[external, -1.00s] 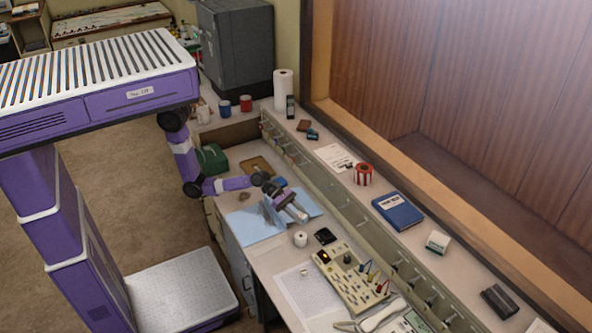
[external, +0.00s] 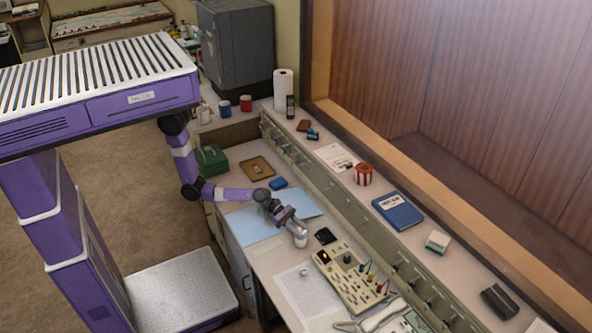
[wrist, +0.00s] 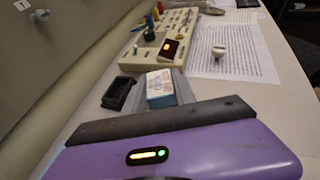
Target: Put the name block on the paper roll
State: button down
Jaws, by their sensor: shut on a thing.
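My gripper (external: 299,236) is shut on the name block (wrist: 160,84), a small pale block with bluish, print-like marks, seen just beyond the dark edge of the hand in the wrist view. In the external view the block cannot be made out against my fingers. The roll is hidden in the wrist view.
A black tray-like item (external: 325,236) is close right of my gripper and also shows in the wrist view (wrist: 120,93). The beige switch console (external: 348,272) is beyond it. A drawer unit (external: 345,217) runs along the back. A blue sheet (external: 250,226) lies at left.

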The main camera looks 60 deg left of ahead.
jog(key=shift+f, duration=0.1)
jog(key=c, duration=1)
grip_release()
jog(key=shift+a+r, duration=0.1)
jog(key=shift+r, duration=0.1)
jog(key=v, duration=1.1)
jog(key=shift+s+a+r, duration=0.15)
jog(key=shift+a+r, duration=0.05)
jog(key=shift+a, duration=0.15)
